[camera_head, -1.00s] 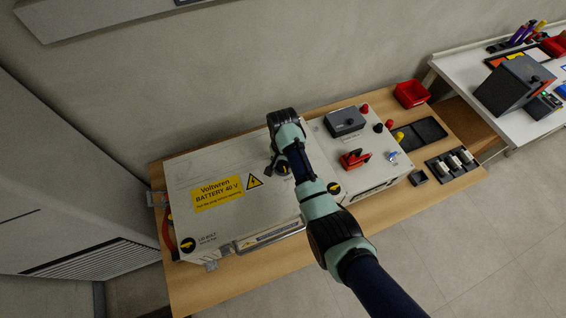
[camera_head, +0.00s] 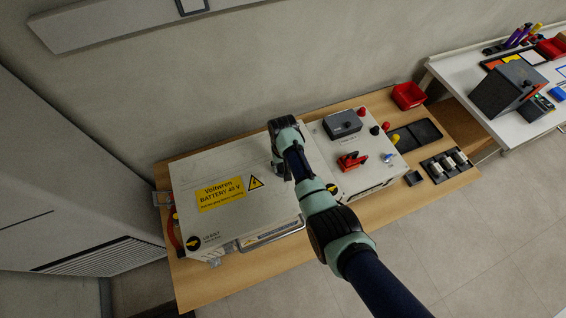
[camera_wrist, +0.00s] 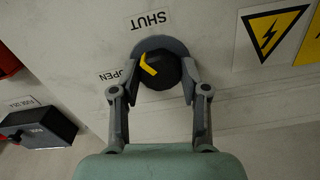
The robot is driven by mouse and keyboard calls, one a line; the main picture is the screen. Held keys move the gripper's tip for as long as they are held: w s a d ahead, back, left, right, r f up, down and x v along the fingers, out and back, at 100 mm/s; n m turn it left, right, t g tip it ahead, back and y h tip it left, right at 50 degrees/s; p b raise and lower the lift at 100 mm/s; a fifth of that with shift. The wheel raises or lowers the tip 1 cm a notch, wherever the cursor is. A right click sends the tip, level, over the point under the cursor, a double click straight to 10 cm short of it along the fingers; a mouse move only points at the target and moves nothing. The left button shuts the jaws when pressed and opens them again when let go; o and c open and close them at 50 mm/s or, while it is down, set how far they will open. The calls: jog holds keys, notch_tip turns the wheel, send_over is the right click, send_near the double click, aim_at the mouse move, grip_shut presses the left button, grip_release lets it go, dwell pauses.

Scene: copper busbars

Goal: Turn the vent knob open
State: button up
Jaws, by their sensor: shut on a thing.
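The vent knob (camera_wrist: 162,72) is black with a yellow pointer mark on a grey round base, on the pale lid of the battery box (camera_head: 215,165). In the wrist view, a SHUT label (camera_wrist: 150,20) sits above it and an OPEN label (camera_wrist: 108,75) to its left, both upside down. The yellow mark lies on the knob's upper left side, on the side between the two labels. My gripper (camera_wrist: 157,78) has one finger on each side of the knob and is shut on it. In the head view my arm hides the knob.
A yellow warning triangle (camera_wrist: 271,34) lies right of the knob in the wrist view. A red bin (camera_head: 408,95) and black tray (camera_head: 417,134) are further right.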

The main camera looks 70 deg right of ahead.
jog(key=n+p, duration=0.1)
jog(key=n, duration=0.4)
jog(key=shift+n+p, duration=0.3)
jog(key=shift+p, duration=0.05)
jog(key=n+p, duration=0.1)
jog(key=n, duration=0.4)
jog(key=shift+n, duration=0.3)
jog(key=o, duration=1.1)
jog(key=shift+o, duration=0.2)
notch_tip(320, 180, up, 12)
